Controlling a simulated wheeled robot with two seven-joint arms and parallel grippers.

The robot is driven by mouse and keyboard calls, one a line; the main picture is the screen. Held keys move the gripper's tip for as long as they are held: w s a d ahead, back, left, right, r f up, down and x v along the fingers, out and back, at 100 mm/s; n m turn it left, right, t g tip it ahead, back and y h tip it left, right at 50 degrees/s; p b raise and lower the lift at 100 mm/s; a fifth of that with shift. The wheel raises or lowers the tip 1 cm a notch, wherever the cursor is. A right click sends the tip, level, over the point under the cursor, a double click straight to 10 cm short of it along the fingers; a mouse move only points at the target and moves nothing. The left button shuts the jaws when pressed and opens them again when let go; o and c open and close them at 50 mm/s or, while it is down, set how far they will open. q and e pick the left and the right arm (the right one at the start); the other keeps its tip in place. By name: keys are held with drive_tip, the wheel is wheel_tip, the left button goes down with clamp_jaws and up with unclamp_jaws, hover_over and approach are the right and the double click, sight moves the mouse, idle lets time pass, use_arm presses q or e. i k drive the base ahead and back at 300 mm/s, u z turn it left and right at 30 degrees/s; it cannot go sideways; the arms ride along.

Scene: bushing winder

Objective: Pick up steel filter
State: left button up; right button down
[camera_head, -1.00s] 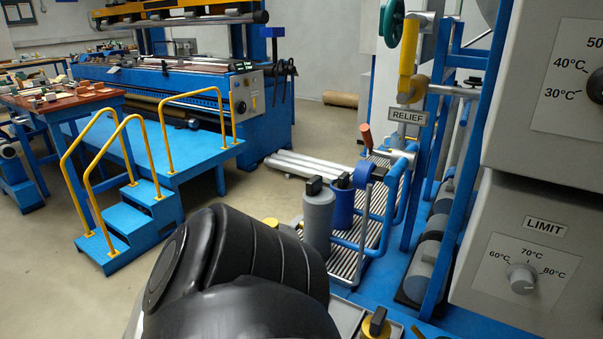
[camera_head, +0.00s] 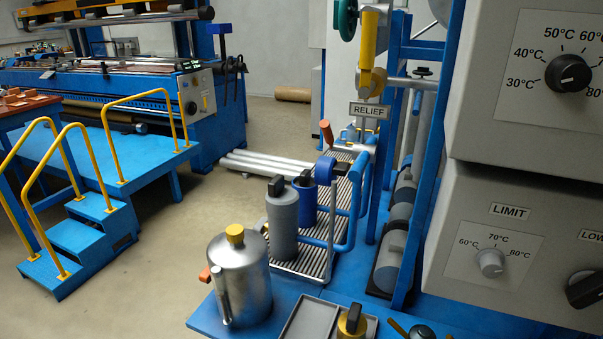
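A shiny steel canister (camera_head: 240,285) with a yellow cap stands upright on the blue deck at the lower middle; it looks like the steel filter. It has a side tube or handle on its front left and a small orange piece at its left edge. A matte grey canister (camera_head: 282,222) with a black top stands just behind it to the right. A blue canister (camera_head: 306,200) with a black top stands behind that one. Neither of my grippers shows, so I cannot see whether either holds anything.
A shallow grey tray (camera_head: 293,331) lies right of the steel canister, with a yellow-and-black fitting (camera_head: 351,322) beside it. Blue pipework (camera_head: 345,225) and a slatted grate (camera_head: 310,262) are behind. A grey control cabinet (camera_head: 520,215) fills the right. Blue steps (camera_head: 85,235) stand left.

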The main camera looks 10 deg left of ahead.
sight(304, 177)
drive_tip(key=u, duration=0.95)
drive_tip(key=k, duration=1.25)
drive_tip(key=u, duration=1)
drive_tip(key=i, duration=1.4)
drive_tip(key=z, duration=0.35)
drive_tip(key=i, duration=2.95)
drive_tip(key=z, duration=0.9)
drive_tip(key=i, duration=2.15)
drive_tip(key=z, duration=2.6)
drive_tip(key=i, duration=1.25)
drive_tip(key=z, duration=0.85)
